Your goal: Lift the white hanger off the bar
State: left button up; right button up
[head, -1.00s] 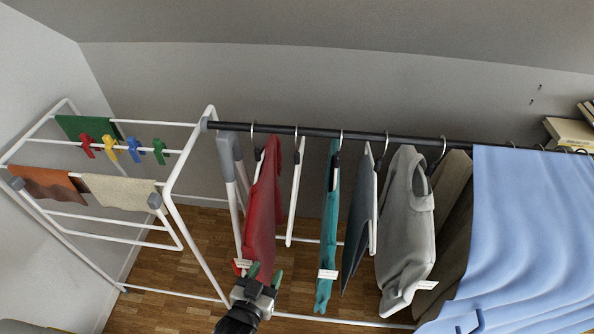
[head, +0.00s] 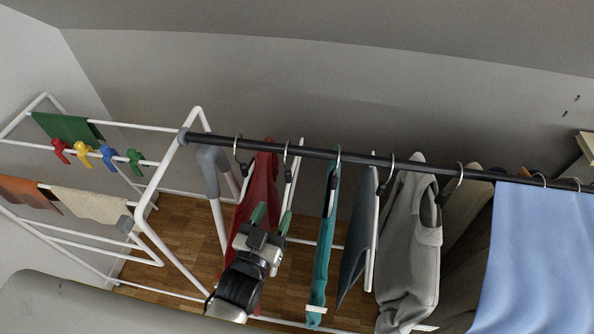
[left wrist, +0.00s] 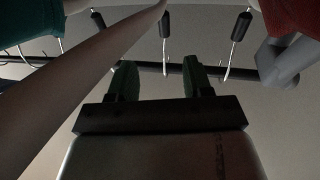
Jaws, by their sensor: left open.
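The white hanger (head: 294,178) hangs bare on the dark bar (head: 345,157), between a red garment (head: 262,185) and a teal garment (head: 324,230). My left gripper (head: 271,216) is open and empty, below the bar in the head view, in front of the red garment and close to the white hanger's lower part. In the left wrist view the open green fingers (left wrist: 158,76) point toward the bar (left wrist: 75,67). The white hanger's hook and black neck (left wrist: 164,24) show just beyond them, and its long arm (left wrist: 85,90) crosses the left side. My right gripper is not in view.
A grey garment (head: 410,240) and a light blue cloth (head: 540,260) hang further right. A white drying rack (head: 150,200) with cloths and coloured pegs stands at left. A grey rack joint (head: 212,160) is near the bar's left end. Wooden floor shows below.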

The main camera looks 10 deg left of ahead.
aim_at(287, 175)
pick_arm(q)
jog(key=x, duration=0.4)
jog(key=shift+w+r+p, duration=0.2)
jog(key=shift+r+p, duration=0.1)
jog(key=shift+p, duration=0.05)
jog(key=shift+w+d, duration=0.1)
jog(key=shift+w, duration=0.55)
jog(key=x, duration=0.3)
jog(key=p+x, duration=0.1)
jog(key=shift+w+a+r, duration=0.2)
jog(key=shift+a+r, duration=0.05)
jog(key=shift+w+d, duration=0.1)
jog(key=shift+w, duration=0.25)
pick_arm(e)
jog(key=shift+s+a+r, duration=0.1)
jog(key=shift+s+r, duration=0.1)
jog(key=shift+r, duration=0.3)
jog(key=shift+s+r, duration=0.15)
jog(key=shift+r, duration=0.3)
pick_arm(q)
grip_shut()
